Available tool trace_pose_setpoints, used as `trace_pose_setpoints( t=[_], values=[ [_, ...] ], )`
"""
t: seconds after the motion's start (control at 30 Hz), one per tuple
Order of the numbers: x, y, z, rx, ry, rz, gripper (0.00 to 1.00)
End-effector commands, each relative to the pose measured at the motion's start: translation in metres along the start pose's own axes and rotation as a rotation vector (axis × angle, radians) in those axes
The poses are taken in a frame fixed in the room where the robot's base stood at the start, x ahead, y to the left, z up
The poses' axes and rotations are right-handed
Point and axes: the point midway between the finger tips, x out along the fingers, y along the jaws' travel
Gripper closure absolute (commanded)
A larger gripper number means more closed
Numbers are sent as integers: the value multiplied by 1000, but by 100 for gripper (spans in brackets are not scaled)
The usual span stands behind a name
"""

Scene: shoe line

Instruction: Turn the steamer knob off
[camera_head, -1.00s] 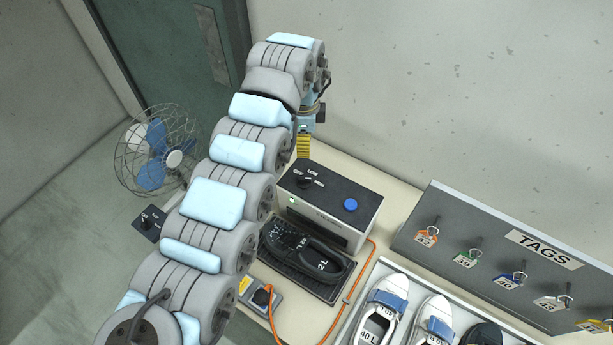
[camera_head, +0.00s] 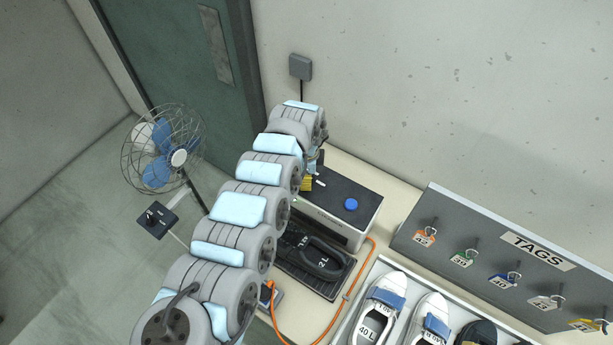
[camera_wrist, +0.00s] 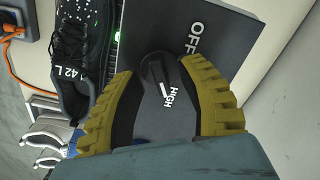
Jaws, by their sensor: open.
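The steamer (camera_head: 338,193) is a dark-topped box with a blue button (camera_head: 351,204); its top also shows in the wrist view (camera_wrist: 225,55). Its round black knob (camera_wrist: 157,70) lies between my gripper's two yellow fingers in the wrist view. A white mark on the knob appears to point toward the printed word HIGH; OFF is printed to the upper right. My gripper (camera_wrist: 158,72) is open, with fingers on either side of the knob; contact cannot be told. In the head view my gripper (camera_head: 307,184) is over the steamer's left end and hides the knob.
A black shoe (camera_head: 318,258) is on a dark tray in front of the steamer. An orange cable (camera_head: 361,270) runs beside it. A tray of shoes (camera_head: 350,318) and the TAGS rack (camera_head: 470,235) are to the right. A fan (camera_head: 160,150) stands left.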

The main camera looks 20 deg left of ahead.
Motion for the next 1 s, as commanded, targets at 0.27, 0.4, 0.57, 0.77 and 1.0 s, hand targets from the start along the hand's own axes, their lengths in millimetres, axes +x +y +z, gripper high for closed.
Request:
trace_pose_setpoints(
  t=[0.27,0.4,0.57,0.77,1.0],
  values=[
    [4,0,0,1,-1,0,61],
    [4,0,0,1,-1,-1,69],
    [4,0,0,0,-1,-1,100],
    [4,0,0,0,0,-1,100],
    [4,0,0,-23,-1,0,100]
  ],
)
